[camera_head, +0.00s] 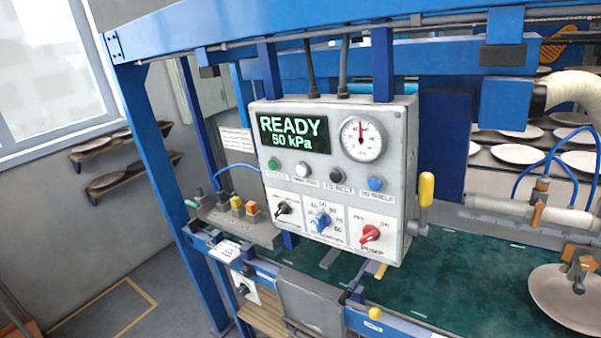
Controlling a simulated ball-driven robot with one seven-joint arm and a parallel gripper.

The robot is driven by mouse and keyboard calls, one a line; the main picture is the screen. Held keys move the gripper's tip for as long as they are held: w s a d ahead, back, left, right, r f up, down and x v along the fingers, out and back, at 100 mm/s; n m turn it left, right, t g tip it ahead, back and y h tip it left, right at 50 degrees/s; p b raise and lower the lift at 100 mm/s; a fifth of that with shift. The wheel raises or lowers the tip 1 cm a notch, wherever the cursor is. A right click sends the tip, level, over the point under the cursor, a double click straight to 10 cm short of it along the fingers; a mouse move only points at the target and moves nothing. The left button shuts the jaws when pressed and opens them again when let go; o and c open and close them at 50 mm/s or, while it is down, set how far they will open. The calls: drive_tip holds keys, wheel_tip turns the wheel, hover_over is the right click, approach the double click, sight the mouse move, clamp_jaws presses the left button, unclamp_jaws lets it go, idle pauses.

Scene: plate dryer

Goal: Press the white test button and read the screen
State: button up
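The grey control box (398,120) hangs on the blue frame in the middle of the view. Its screen (293,132) shows green text, "READY" and "50 kPa". Below it is a row of buttons: green (274,163), white (302,170), black (335,175) and blue (375,183). The small labels under them are too blurred to read surely. The round gauge (363,139) has a red needle pointing about straight up. Under the buttons are a black knob (284,208), a blue dial (321,221) and a red pump knob (370,234). My gripper is not in view.
A yellow-handled lever (426,190) sticks out on the box's right side. A green belt (463,285) runs below, with a plate (565,300) at right. Blue posts (165,170) stand at left. Orange and yellow buttons (245,207) sit on a lower ledge. Floor is clear at left.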

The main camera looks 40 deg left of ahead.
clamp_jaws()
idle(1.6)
